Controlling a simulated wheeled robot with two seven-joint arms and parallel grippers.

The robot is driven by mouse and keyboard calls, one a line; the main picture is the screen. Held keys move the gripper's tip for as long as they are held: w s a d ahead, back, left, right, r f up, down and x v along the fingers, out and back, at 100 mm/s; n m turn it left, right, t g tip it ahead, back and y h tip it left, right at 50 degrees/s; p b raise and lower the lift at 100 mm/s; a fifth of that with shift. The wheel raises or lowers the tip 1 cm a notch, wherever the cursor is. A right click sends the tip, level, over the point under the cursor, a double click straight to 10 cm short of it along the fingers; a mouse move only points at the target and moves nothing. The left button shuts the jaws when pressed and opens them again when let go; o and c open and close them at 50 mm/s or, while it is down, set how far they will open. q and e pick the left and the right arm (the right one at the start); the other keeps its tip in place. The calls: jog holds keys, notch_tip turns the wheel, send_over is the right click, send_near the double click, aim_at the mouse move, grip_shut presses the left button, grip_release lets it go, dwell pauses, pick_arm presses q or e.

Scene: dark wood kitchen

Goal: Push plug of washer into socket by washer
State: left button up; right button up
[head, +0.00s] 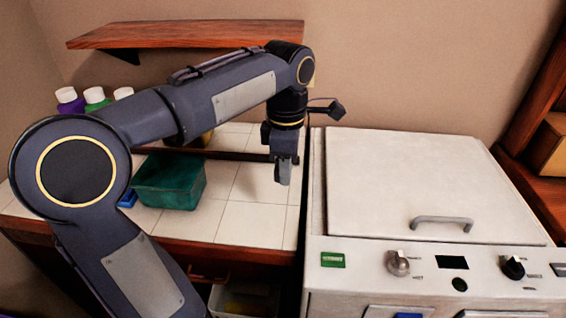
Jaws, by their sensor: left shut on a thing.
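The washer (424,190) is the white machine at the right, with its lid closed. My left gripper (283,172) points down over the white tiled counter, just left of the washer's back left corner. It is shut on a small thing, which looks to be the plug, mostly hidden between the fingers. The plug's cord cannot be made out. A sliver of a pale yellowish plate shows on the wall behind my left wrist; I cannot tell if it is the socket. My right gripper is out of view.
A green bin (170,182) stands on the tiled counter (240,205), left of my gripper. Several bottles (97,97) stand behind my arm. A wooden shelf (185,34) hangs on the wall above. A wooden cabinet (545,130) is at the far right.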

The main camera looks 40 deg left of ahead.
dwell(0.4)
pick_arm(q)
jog(key=w+d+f+n+t+h+p, duration=0.15)
jog(key=w+n+t+h, duration=0.45)
jog(key=w, duration=1.6)
jog(key=w+a+r+n+t+y, duration=0.1)
jog(key=w+a+n+t+y, duration=0.2)
jog(key=a+n+t+y, duration=0.2)
jog(key=w+a+r+n+t+y, duration=0.2)
jog(key=w+a+n+t+y, duration=0.1)
jog(key=a+n+y, duration=0.4)
jog(key=a+t+y, duration=0.1)
jog(key=a+y, duration=0.1)
jog(key=a, duration=0.1)
jog(key=shift+w+r+t+y+p, duration=0.15)
jog(key=shift+r+t+y+p, duration=0.15)
jog(key=shift+t+y+p, duration=0.1)
jog(key=shift+w+a, duration=0.1)
jog(key=shift+a, duration=0.05)
